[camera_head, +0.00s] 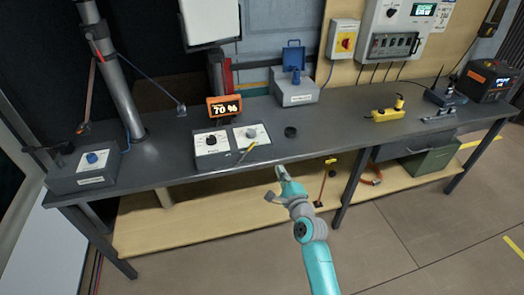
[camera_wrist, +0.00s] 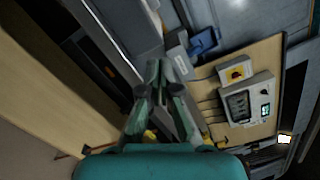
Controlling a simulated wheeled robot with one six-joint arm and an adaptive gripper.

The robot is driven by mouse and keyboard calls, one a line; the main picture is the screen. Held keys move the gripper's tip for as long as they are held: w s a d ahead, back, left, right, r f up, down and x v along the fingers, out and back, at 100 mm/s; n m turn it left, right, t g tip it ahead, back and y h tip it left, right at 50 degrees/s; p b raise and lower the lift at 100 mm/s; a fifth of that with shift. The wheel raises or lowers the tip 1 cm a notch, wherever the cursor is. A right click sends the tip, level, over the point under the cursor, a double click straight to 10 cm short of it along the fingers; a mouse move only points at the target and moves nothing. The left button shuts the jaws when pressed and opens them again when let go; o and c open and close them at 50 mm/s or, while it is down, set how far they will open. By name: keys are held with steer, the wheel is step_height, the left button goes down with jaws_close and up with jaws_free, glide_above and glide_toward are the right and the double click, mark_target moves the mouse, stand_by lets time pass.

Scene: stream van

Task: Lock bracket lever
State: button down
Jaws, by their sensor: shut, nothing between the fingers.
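No part in view is clearly the bracket lever. A grey mast (camera_head: 118,80) stands at the left of the bench, with a dark clamp and orange parts near its top (camera_head: 96,36); it may carry the bracket. My gripper (camera_head: 281,172) is just in front of the bench's front edge, apart from both. Its fingers are shut and empty in the wrist view (camera_wrist: 157,66).
A wooden shelf (camera_head: 190,215) lies below. The floor in front is clear.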

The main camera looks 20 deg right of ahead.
steer(key=shift+w+a+r, duration=0.3)
steer(key=shift+w+a, duration=0.35)
steer(key=shift+w, duration=1.15)
steer(key=shift+w+a+r, duration=0.35)
steer(key=shift+w+a, duration=0.35)
steer(key=shift+w, duration=1.05)
steer(key=shift+w+a+r, duration=0.3)
steer(key=shift+w+a, duration=0.35)
steer(key=shift+w, duration=1.15)
steer(key=shift+r, duration=0.1)
steer(key=shift+a+r+n, duration=0.45)
steer(key=shift+a+n, duration=0.05)
steer(key=shift+n, duration=0.2)
steer(key=shift+a+r+n+g, duration=0.1)
steer(key=shift+a+r+n, duration=0.15)
steer(key=shift+a+n, duration=2)
steer(key=shift+a+r+n+g, duration=0.1)
steer(key=shift+a+r+n, duration=0.1)
steer(key=shift+a+n, duration=2.1)
steer(key=shift+a+r+n+g, duration=0.1)
steer(key=shift+a+r+n, duration=0.15)
steer(key=shift+a+n, duration=2)
